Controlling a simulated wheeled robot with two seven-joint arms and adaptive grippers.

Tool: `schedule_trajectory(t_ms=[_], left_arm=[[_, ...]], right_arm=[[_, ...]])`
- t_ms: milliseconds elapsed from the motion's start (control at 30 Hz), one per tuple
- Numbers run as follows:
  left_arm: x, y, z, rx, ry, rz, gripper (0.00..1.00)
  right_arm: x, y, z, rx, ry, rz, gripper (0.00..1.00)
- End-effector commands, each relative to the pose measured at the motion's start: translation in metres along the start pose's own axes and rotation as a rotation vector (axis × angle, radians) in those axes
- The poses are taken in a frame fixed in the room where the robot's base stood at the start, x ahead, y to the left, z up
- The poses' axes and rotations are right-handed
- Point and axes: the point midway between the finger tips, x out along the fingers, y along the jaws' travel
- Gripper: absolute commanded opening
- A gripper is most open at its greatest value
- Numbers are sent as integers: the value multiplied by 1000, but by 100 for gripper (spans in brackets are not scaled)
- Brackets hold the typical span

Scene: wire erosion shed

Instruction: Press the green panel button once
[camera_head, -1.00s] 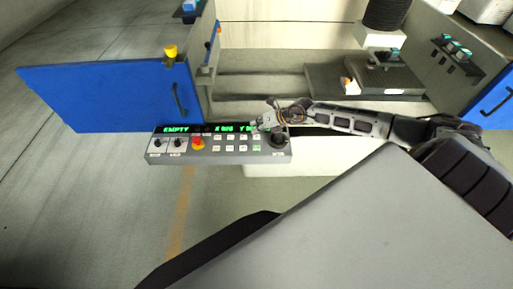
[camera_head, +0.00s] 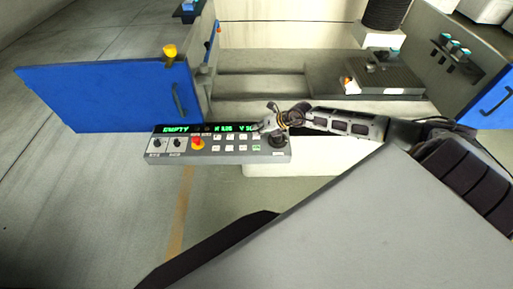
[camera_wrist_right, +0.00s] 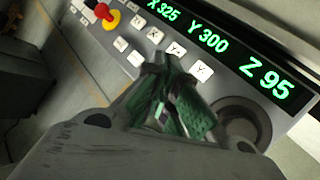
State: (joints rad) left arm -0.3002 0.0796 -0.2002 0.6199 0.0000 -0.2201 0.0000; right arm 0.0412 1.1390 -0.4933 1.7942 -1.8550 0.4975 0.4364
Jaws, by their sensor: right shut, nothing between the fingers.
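The green panel button (camera_head: 256,148) is at the right end of the lower button row on the grey control panel (camera_head: 215,159), left of the black knob (camera_head: 279,141). My right gripper (camera_head: 262,127) is shut and empty, above the right part of the panel, over the display's right end. In the right wrist view the shut gripper (camera_wrist_right: 168,62) covers part of the button rows. Green surfaces show around its fingers there; I cannot tell whether any is the button. Contact with the panel cannot be made out. My left gripper is not in view.
A red stop button on a yellow base (camera_head: 198,143) and two small switches sit on the panel's left part. A blue door (camera_head: 110,95) stands open behind it at left. The machine's work table (camera_head: 370,78) is behind my right arm. Floor left of the panel is clear.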

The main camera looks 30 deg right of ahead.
Motion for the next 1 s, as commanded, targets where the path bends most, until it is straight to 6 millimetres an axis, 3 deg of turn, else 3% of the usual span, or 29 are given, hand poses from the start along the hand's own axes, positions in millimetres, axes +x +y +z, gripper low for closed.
schedule_trajectory(t_ms=[1000], left_arm=[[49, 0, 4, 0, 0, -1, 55]], right_arm=[[44, -32, -32, 1, 0, 0, 0]])
